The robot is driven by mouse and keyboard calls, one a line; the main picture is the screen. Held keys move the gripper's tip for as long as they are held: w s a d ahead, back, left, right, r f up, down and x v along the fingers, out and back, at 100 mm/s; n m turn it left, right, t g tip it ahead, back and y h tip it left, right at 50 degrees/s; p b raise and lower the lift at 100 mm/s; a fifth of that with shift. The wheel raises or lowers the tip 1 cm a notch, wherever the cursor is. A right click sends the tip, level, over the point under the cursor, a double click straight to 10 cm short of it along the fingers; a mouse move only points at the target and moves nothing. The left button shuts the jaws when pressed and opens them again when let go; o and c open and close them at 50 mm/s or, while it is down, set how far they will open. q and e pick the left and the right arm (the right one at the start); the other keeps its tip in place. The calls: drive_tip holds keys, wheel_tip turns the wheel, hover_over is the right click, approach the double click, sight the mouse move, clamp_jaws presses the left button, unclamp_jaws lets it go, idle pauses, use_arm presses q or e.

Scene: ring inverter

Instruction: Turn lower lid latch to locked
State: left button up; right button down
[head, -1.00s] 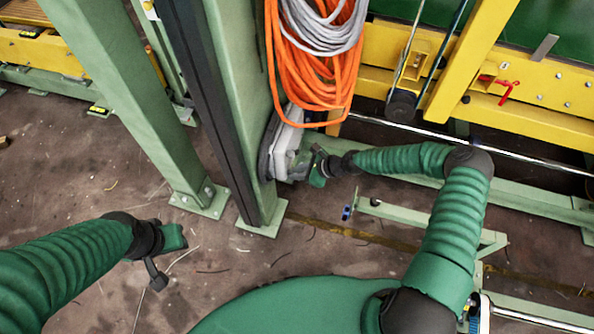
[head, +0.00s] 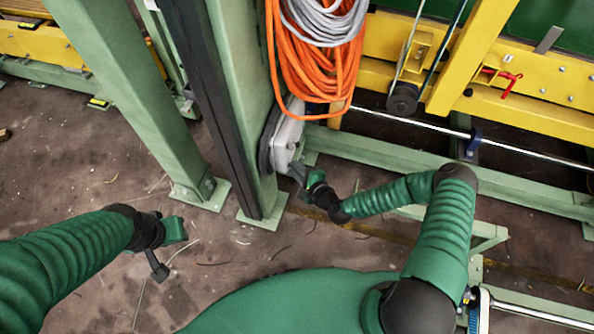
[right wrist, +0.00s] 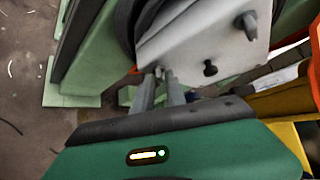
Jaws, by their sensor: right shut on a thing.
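The grey box (head: 285,138) is mounted on the side of the green column, below the hanging cables. In the right wrist view its pale lid (right wrist: 195,45) fills the upper middle. My right gripper (right wrist: 165,80) is at the lid's lower edge, shut on a small latch (right wrist: 160,72) whose position is mostly hidden by the fingers. Two more dark fittings show on the lid, one near the middle (right wrist: 210,68) and one at the upper right (right wrist: 248,24). In the head view my right gripper (head: 298,172) touches the box's lower end. My left gripper (head: 174,230) hangs over the floor, away from the box.
Orange cable (head: 320,75) and grey cable (head: 325,22) hang above the box. The green column (head: 245,110) stands left of it. Yellow beams (head: 490,110) and a metal rod (head: 420,123) lie to the right, with a low green frame (head: 400,160) beneath.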

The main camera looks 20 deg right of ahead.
drive_tip(key=n+t+b, duration=0.1)
drive_tip(key=b, duration=0.1)
drive_tip(key=f+n+t+b, duration=0.1)
drive_tip(key=t+b, duration=0.1)
drive_tip(key=n+t+b, duration=0.1)
drive_tip(key=n+b, duration=0.1)
drive_tip(key=shift+s+a+f+t, duration=0.2)
drive_tip(key=shift+s+t, duration=0.05)
drive_tip(key=shift+t, duration=0.15)
idle(0.3)
drive_tip(key=c, duration=1.5)
unclamp_jaws()
drive_tip(key=shift+c, duration=0.2)
drive_tip(key=shift+w+r, duration=0.1)
drive_tip(key=shift+r, duration=0.1)
